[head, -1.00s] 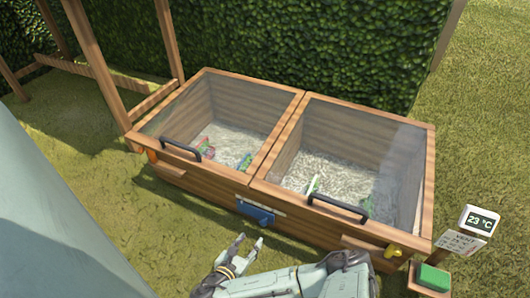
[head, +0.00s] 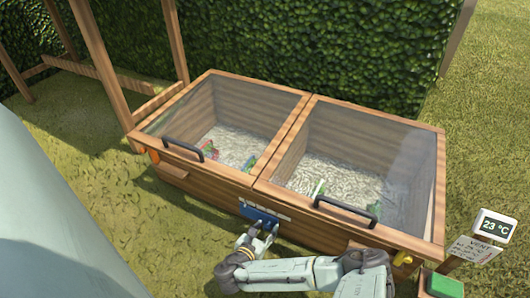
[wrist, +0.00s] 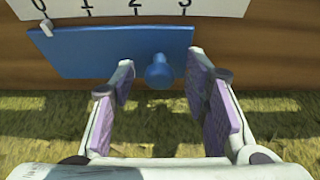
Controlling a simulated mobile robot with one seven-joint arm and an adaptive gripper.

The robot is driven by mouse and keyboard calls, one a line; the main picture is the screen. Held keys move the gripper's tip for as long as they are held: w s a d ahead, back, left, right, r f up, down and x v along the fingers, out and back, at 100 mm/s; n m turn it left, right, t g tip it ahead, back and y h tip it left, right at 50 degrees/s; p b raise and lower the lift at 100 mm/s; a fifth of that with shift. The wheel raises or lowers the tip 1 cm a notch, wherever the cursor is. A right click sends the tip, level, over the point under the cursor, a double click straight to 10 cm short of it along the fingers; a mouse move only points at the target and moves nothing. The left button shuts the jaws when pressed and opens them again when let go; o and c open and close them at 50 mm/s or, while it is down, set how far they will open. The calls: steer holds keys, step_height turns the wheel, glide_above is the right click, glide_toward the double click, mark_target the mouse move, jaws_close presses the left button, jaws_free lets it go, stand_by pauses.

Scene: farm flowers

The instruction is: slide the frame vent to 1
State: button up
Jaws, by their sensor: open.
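The blue vent slide (wrist: 100,50) is a flat plate with a round blue knob (wrist: 158,72) near its right end. Above it is a white scale (wrist: 120,8) marked 0, 1, 2, 3. The slide's small pale pointer (wrist: 47,27) stands at about 0. In the head view, the slide (head: 257,214) sits on the front wall of the wooden cold frame (head: 205,183). My gripper (wrist: 160,85) is open, with one finger on each side of the knob and gaps between. In the head view my gripper (head: 262,229) is at the slide, partly covering its lower edge.
Two glazed lids with black handles (head: 183,149) (head: 346,209) are shut over the frame. An orange fitting (head: 148,155) and a yellow one (head: 402,258) are at its front corners. A vent sign (head: 473,250) and a 23 °C display (head: 495,226) stand at right, near a green block (head: 444,285).

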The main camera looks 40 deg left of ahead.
steer(key=shift+c, duration=0.3)
jaws_close()
stand_by(0.5)
